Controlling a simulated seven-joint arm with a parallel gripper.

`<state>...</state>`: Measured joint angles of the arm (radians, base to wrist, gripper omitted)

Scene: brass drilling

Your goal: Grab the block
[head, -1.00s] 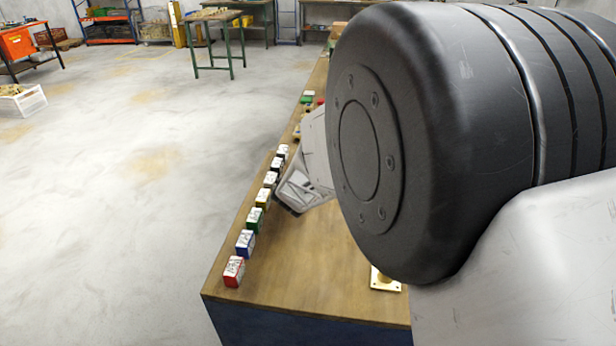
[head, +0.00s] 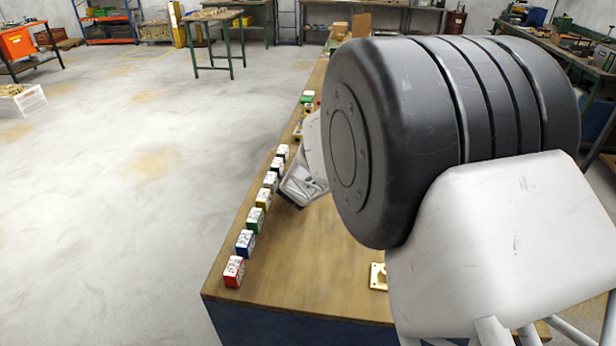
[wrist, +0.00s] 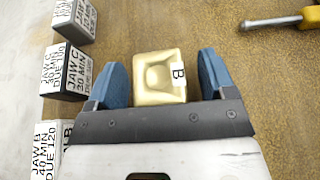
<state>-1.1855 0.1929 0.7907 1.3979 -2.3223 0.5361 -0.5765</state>
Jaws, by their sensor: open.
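In the wrist view a cream-yellow block (wrist: 158,78) with a hollowed top and a white label reading "B" lies on the wooden bench. My gripper (wrist: 162,75) is open, with one blue finger on each side of the block. A small gap shows between the block and each finger; the block's near edge meets the gripper's dark bar in the picture. In the head view my arm hides the fingers and this block.
Labelled blocks, JAW C (wrist: 66,72) among them, stand to the left in the wrist view. A yellow-handled tool (wrist: 290,20) lies at upper right. In the head view several labelled blocks, including a red one (head: 234,271), line the bench's left edge. A brass plate (head: 378,276) lies near the front.

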